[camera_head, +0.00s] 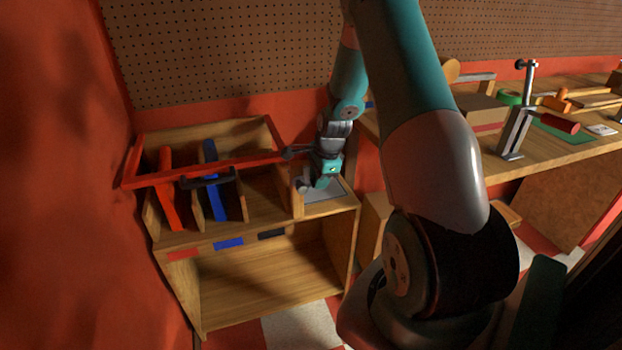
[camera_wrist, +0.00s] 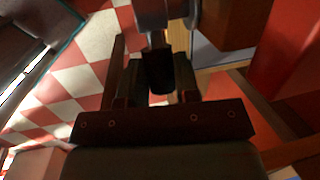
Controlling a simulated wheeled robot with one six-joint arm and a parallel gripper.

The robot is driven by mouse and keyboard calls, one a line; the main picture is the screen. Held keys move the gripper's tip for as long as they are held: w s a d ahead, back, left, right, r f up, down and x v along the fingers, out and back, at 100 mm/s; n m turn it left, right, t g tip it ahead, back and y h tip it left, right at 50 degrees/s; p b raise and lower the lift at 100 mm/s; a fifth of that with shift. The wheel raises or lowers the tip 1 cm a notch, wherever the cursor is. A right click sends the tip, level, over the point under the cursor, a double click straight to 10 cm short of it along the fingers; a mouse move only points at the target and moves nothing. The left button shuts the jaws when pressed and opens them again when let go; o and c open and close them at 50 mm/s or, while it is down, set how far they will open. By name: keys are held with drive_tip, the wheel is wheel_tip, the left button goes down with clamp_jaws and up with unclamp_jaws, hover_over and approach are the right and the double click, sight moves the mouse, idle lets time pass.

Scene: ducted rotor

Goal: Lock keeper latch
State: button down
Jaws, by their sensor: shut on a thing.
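The keeper looks like a red bar frame (camera_head: 215,167) lying across the top of a wooden rack at the left in the head view. A red upright piece (camera_head: 168,190) and a blue upright piece (camera_head: 215,185) stand in the rack's slots beneath it. My gripper (camera_head: 312,186) is low at the rack's right end, beside the end of the red bar. In the wrist view my gripper (camera_wrist: 158,88) is shut on a dark piece (camera_wrist: 158,70), with grey metal just beyond it. I cannot tell for certain that this piece is the latch. My wrist hides the spot in the head view.
The wooden rack (camera_head: 260,232) has red, blue and black labels on its front edge and an open shelf below. A workbench (camera_head: 550,165) with a clamp stand (camera_head: 516,125) and tools is at the right. A pegboard (camera_head: 240,50) covers the back wall.

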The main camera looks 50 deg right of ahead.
drive_tip(key=c, duration=0.8)
unclamp_jaws()
drive_tip(key=shift+c, duration=0.2)
drive_tip(key=p+v, duration=0.1)
drive_tip(key=v, duration=1.6)
drive_tip(key=shift+r, duration=0.2)
